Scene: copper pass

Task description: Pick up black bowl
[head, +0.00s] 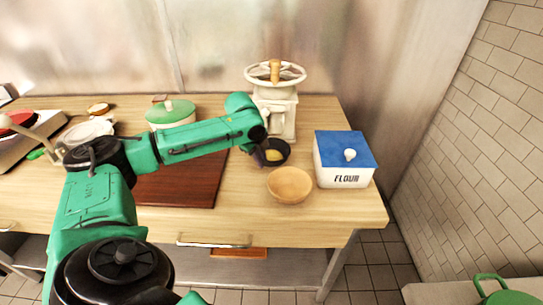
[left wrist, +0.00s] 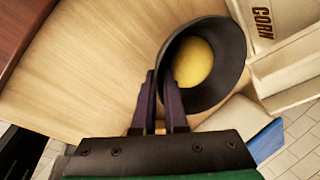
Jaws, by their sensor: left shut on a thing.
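The black bowl (head: 283,158) is at the right part of the wooden counter, in front of the white mill. My left gripper (head: 260,150) comes in from the left and is shut on the bowl's near-left rim. In the left wrist view the gripper (left wrist: 160,95) has its two dark fingers at the side of the bowl (left wrist: 228,80), one finger reaching inside the rim. Whether the bowl touches the counter or is slightly above it I cannot tell. My right gripper is not in view.
A wooden bowl (head: 290,186) stands just in front of the black bowl. A white flour box (head: 335,178) with blue lid is to the right. The white mill (head: 283,118) stands close behind. A dark red board (head: 180,188) and a green-lidded pot (head: 170,116) lie left.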

